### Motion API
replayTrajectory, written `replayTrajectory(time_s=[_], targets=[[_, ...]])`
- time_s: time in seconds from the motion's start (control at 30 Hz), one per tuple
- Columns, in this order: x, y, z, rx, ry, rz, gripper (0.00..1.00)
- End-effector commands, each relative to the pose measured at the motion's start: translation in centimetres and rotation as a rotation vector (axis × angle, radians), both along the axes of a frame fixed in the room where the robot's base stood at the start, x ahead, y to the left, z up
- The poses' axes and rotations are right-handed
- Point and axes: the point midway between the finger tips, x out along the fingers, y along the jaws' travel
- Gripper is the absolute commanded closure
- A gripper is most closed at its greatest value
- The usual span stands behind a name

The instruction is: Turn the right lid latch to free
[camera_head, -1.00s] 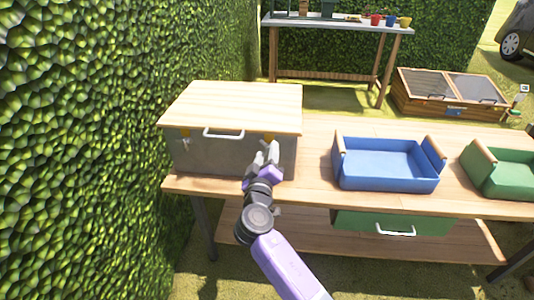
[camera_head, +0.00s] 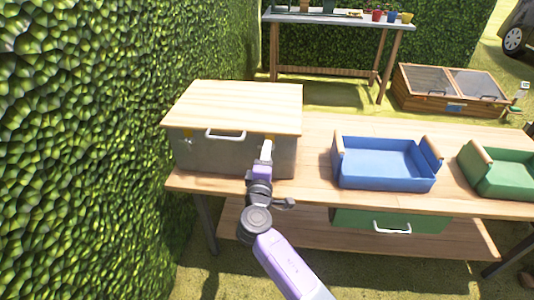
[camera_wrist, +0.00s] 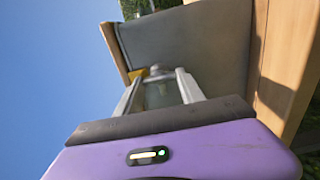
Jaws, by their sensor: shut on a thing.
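A grey box (camera_head: 215,152) with a light wooden lid (camera_head: 235,104) and a white front handle (camera_head: 225,134) stands at the left of the bench. The left latch (camera_head: 187,140) shows on its front under the lid edge. My gripper (camera_head: 266,150) is at the right latch, at the right part of the box front. In the wrist view my gripper (camera_wrist: 160,90) is shut on the right latch (camera_wrist: 155,72), whose yellow part shows beside the fingertips. The fingers hide most of this latch, so its exact angle cannot be told.
A blue tray (camera_head: 385,182) stands right of the box, and a green tray (camera_head: 490,185) stands farther right. A hedge (camera_head: 90,150) closes off the left side. Bare bench top (camera_head: 312,160) lies between box and blue tray.

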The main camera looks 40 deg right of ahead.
Motion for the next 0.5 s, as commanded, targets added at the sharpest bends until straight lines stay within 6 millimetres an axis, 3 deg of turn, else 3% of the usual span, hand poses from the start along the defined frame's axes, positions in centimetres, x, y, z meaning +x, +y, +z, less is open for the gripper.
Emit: replayTrajectory(time_s=[0.5], targets=[[0.03,0.18,-0.17,-0.027,0.037,0.004,0.95]])
